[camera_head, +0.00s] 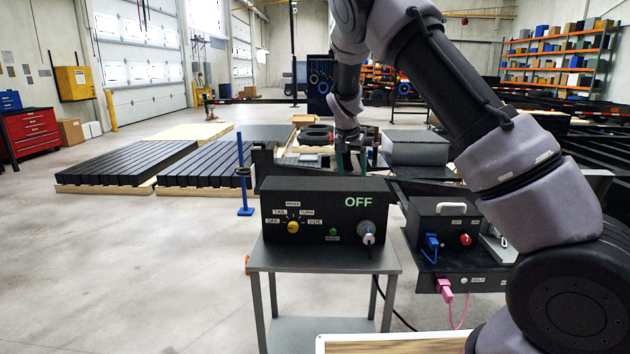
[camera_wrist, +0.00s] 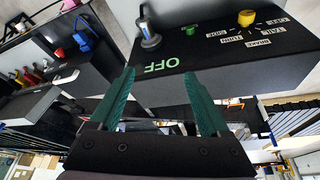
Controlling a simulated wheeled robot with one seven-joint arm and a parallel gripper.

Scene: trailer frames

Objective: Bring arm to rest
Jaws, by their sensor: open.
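My gripper (camera_wrist: 158,105) shows in the wrist view with its two green fingers spread apart and nothing between them. In the head view, my gripper (camera_head: 350,160) hangs from my arm behind and above the black control box (camera_head: 330,194). The same box (camera_wrist: 200,90) appears upside down in the wrist view, beyond the fingertips. I cannot tell the exact gap between the fingers and the box.
The box stands on a grey metal table (camera_head: 325,258). To its right is a second black box (camera_head: 445,232) with blue and pink plugs and a red button. Stacked black beams (camera_head: 125,165) lie at left. The floor at front left is clear.

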